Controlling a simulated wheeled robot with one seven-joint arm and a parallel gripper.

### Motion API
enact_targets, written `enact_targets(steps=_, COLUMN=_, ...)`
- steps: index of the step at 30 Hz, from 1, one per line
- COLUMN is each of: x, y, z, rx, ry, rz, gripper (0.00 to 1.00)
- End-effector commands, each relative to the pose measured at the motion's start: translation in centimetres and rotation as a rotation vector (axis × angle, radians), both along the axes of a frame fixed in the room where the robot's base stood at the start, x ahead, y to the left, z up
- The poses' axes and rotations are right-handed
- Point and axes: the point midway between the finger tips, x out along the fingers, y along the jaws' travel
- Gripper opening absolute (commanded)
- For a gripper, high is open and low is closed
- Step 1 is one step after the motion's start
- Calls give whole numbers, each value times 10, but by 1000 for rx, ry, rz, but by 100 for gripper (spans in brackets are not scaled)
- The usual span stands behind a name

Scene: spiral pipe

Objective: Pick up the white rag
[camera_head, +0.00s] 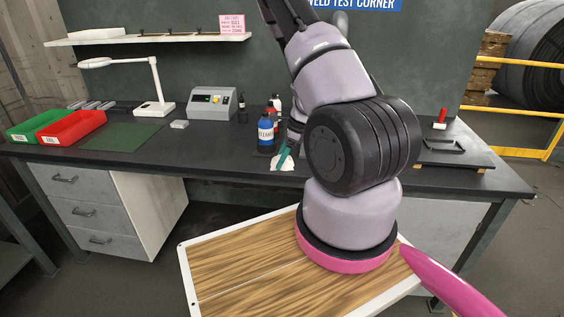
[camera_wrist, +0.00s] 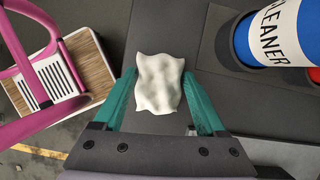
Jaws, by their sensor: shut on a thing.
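The white rag (camera_wrist: 158,82) is small and crumpled, and it sits between the teal fingers of my gripper (camera_wrist: 160,76) in the wrist view. The fingers are shut on it, one at each side. In the head view the rag (camera_head: 283,163) shows at the front part of the dark workbench (camera_head: 225,160), beside the blue cleaner bottle (camera_head: 265,130). Whether it touches the bench top or hangs just above it I cannot tell. My arm covers much of the bench to the right of it.
The cleaner bottle also stands close to the right in the wrist view (camera_wrist: 268,38). More bottles (camera_head: 276,103) stand behind it. A grey device (camera_head: 212,104), a white lamp (camera_head: 155,108), a red bin (camera_head: 72,126) and a green bin (camera_head: 35,126) are to the left.

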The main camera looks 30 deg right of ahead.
Motion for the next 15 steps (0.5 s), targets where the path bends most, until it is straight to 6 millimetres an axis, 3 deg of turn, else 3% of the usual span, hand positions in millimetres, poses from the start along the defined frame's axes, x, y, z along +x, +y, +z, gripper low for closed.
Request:
enact_targets(steps=8, x=1, y=0, z=13, rx=0, ry=-2, rz=1, gripper=19)
enact_targets(steps=15, x=1, y=0, z=58, rx=0, ry=-6, rz=2, gripper=19)
